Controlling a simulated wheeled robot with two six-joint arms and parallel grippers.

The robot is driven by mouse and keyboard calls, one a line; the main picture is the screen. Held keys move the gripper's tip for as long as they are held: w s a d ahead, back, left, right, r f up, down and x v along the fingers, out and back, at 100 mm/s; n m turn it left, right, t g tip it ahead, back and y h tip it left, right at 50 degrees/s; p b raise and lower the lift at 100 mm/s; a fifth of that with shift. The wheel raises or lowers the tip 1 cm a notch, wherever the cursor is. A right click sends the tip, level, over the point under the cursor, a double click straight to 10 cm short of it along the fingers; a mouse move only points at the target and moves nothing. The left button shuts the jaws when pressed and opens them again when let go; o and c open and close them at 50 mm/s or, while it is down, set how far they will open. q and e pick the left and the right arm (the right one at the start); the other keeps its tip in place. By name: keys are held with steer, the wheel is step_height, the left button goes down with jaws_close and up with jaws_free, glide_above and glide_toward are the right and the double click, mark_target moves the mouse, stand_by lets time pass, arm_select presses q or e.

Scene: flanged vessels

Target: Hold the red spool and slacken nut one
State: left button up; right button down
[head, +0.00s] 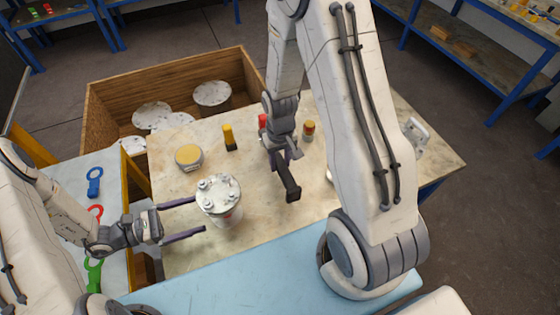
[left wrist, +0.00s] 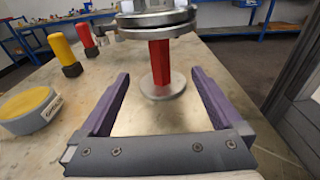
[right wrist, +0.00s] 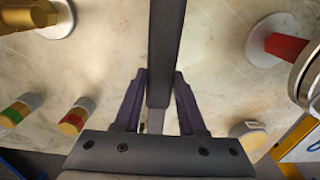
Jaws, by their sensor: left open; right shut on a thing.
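The red spool (left wrist: 160,62) stands upright on the table, its red column between a lower disc and a grey upper flange (left wrist: 157,20). In the head view, several nuts sit on its pale top flange (head: 218,190); I cannot tell which is nut one. My left gripper (head: 199,215) is open, its fingers reaching toward either side of the spool, with visible gaps. My right gripper (right wrist: 160,74) is shut on a dark bar-like tool (right wrist: 166,45), held to the right of the spool in the head view (head: 292,190). The tool's far end is out of the right wrist view.
A round yellow-topped container (head: 189,157) and a yellow-and-black bottle (head: 229,138) stand behind the spool. A red bottle (head: 263,121) and a yellow-red one (head: 309,130) stand farther right. A yellow-columned piece (right wrist: 30,17) is partly visible. A wooden crate (head: 95,110) holds several flanged vessels.

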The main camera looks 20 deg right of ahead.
mark_target(226, 215)
arm_select(q)
steer(key=shift+d+f, duration=0.2)
steer(key=shift+d, duration=1.7)
steer(key=shift+d+f, duration=0.15)
steer(key=shift+d, duration=1.75)
steer(key=shift+c, duration=0.3)
jaws_close()
